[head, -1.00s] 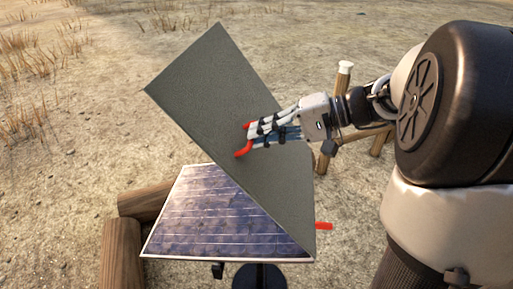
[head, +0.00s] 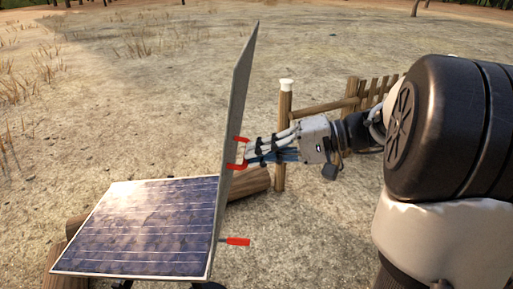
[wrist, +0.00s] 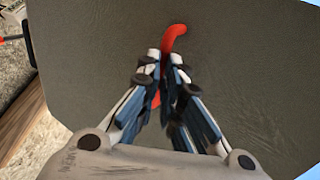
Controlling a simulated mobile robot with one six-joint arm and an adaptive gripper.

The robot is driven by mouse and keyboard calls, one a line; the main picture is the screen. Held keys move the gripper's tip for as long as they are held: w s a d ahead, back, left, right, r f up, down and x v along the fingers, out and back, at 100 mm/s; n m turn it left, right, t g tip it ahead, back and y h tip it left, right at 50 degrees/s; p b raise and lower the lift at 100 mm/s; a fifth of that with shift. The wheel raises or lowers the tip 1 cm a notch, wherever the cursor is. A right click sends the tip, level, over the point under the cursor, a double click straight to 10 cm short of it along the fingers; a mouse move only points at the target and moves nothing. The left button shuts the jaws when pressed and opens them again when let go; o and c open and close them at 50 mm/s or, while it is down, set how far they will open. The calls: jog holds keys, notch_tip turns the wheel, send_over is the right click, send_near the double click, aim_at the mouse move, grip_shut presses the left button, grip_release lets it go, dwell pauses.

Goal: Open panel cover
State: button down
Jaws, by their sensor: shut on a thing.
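The grey panel cover (head: 236,105) stands nearly upright along the right edge of the solar panel (head: 145,228), seen almost edge-on in the head view. The blue panel face is exposed. A red handle (head: 237,167) sticks out from the cover's right face. My gripper (head: 250,152) is on the right of the cover, shut on this handle. In the wrist view the cover (wrist: 90,60) fills most of the picture, and the curved red handle (wrist: 177,35) passes between my fingertips (wrist: 166,62); its middle is partly hidden by the fingers.
A small red lever (head: 238,241) juts out to the right of the panel's right edge. Wooden logs (head: 250,184) lie behind and beside the panel. A wooden post (head: 284,140) and fence (head: 375,92) stand behind my arm. Open ground lies to the left.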

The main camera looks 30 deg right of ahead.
jog(key=shift+s+d+f, duration=0.25)
jog(key=shift+d, duration=0.2)
jog(key=c, duration=2.3)
grip_release()
jog(key=shift+s+d+r, duration=0.1)
jog(key=o, duration=0.3)
jog(key=shift+w+a, duration=0.25)
jog(key=shift+a, duration=0.2)
jog(key=o, duration=0.3)
jog(key=shift+d, duration=0.1)
jog(key=shift+d, duration=0.1)
jog(key=v, duration=1.2)
